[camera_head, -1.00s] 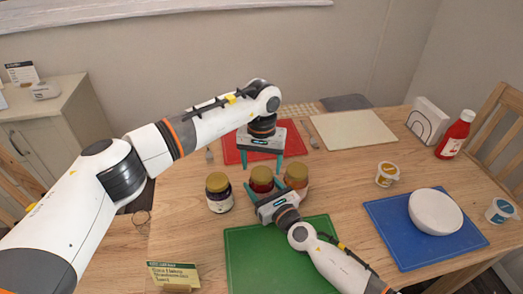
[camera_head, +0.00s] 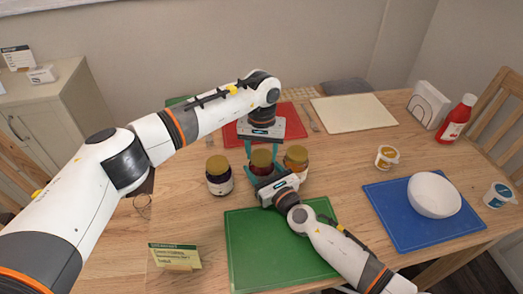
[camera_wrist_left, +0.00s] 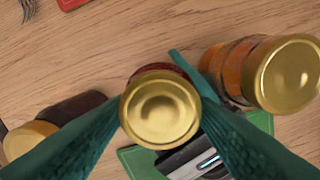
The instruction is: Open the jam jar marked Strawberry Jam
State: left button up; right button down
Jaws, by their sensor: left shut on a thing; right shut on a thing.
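Three jars with gold lids stand in a row on the wooden table. The middle jar (camera_head: 260,168) holds red contents; its lid (camera_wrist_left: 160,108) fills the centre of the left wrist view. My left gripper (camera_head: 262,156) comes down from above and is shut on this lid, one green finger on each side. My right gripper (camera_head: 259,180) comes from the front, low down, and is shut on the same jar's body, which it partly hides. The jar is upright with its lid on. Its label is not readable.
A dark jar (camera_head: 219,182) stands close on the left and an orange jar (camera_head: 296,162) close on the right. A green mat (camera_head: 270,255) lies in front, a red mat (camera_head: 292,125) behind. A blue mat (camera_head: 395,215) with a white bowl (camera_head: 434,195) lies right.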

pick_arm(q)
jog(key=n, duration=1.5)
jog(key=shift+r, duration=0.1)
jog(key=n, duration=0.6)
jog(key=shift+n, duration=0.4)
jog(key=n, duration=0.6)
jog(key=shift+n, duration=0.4)
jog(key=n, duration=1.1)
jog(key=shift+n, duration=0.3)
jog(key=n, duration=1.3)
jog(key=shift+r, duration=0.1)
jog(key=shift+r, duration=0.25)
jog(key=shift+r, duration=0.85)
